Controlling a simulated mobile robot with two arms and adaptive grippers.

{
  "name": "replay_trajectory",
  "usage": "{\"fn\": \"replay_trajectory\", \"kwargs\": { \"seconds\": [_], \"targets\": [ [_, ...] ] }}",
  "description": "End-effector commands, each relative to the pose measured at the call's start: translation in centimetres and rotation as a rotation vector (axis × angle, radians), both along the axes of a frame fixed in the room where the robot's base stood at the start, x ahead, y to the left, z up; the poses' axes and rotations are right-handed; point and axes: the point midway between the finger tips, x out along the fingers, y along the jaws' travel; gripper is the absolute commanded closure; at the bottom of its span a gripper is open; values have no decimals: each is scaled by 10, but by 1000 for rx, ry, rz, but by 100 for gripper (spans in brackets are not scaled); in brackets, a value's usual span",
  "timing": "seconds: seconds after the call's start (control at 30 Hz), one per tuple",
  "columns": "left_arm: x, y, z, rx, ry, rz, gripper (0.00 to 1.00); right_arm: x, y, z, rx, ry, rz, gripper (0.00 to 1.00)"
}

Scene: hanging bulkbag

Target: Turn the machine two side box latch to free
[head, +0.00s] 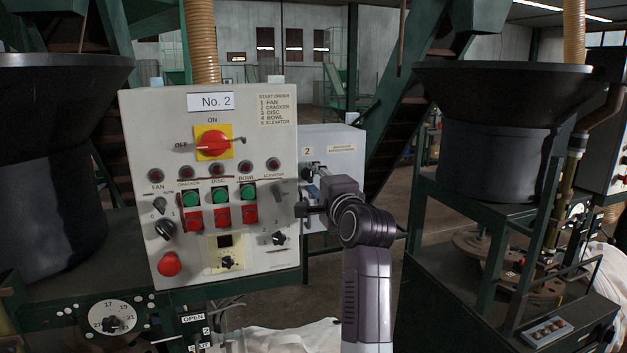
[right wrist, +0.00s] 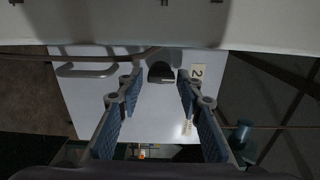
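The side box (head: 345,145) of machine two is a light grey box marked "2", fixed to the right of the No. 2 control panel. My right gripper (head: 309,190) is at its front, by the panel's right edge. In the right wrist view my right gripper (right wrist: 158,92) is open, with a finger on each side and nothing held. The dark round latch (right wrist: 161,72) on the box face lies just beyond the gap between the fingertips. I cannot tell if they touch it. My left gripper is out of view.
The No. 2 control panel (head: 145,120), with a red switch (head: 213,142), buttons and knobs, stands close left of my right gripper. A grey handle (right wrist: 90,71) is on the box face. Black hoppers (head: 490,125) on green frames stand to either side.

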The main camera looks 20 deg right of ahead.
Motion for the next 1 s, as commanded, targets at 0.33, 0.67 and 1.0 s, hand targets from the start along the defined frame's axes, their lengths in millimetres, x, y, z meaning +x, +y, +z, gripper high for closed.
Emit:
{"fn": "replay_trajectory", "kwargs": {
  "seconds": [0.33,0.67,1.0],
  "targets": [
    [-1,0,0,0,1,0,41,-31,-1,0,0,-2,-1,67],
    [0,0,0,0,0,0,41,-70,-3,-1,1,1,0,67],
    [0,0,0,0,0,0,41,-75,-3,0,1,1,0,67]
  ]
}}
